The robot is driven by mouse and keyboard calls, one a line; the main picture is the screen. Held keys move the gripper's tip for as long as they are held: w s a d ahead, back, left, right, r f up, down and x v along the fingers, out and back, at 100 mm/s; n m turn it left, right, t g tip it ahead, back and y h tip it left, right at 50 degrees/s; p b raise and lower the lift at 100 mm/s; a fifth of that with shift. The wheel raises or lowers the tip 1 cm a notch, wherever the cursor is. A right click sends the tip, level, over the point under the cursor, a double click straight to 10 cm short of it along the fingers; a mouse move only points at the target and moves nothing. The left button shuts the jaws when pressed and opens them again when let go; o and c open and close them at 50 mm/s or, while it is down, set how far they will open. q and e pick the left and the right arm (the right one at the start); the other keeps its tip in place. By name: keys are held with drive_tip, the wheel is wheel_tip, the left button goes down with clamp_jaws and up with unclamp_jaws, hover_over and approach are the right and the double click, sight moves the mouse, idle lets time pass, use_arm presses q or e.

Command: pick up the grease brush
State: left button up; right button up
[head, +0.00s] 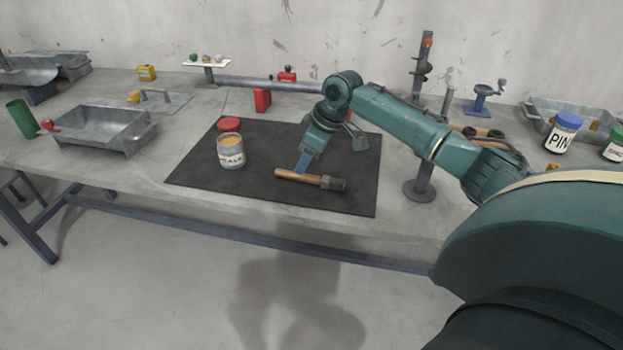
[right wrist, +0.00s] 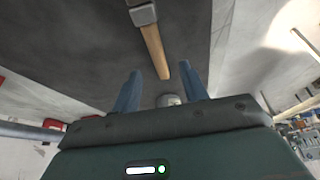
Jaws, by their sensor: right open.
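The grease brush (head: 298,177) lies on a dark mat (head: 205,175) on the bench. It has a light wooden handle and a grey-brown head that points right in the head view. My right gripper (head: 304,163) is open, its blue fingers pointing down at the handle. In the right wrist view, the brush handle (right wrist: 155,48) ends between the two open fingertips (right wrist: 160,68). The handle is not clasped; I cannot tell the exact height gap. My left gripper is not in view.
An open labelled tin (head: 231,152) stands left of the brush on the mat, with a red lid (head: 229,125) behind it. A metal tray (head: 105,128) is at the left. A round-based post (head: 420,188) stands right of the mat. The mat's front is clear.

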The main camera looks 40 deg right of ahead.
sight(309, 179)
drive_tip(key=x, duration=0.5)
drive_tip(key=shift+w+r, duration=0.1)
clamp_jaws()
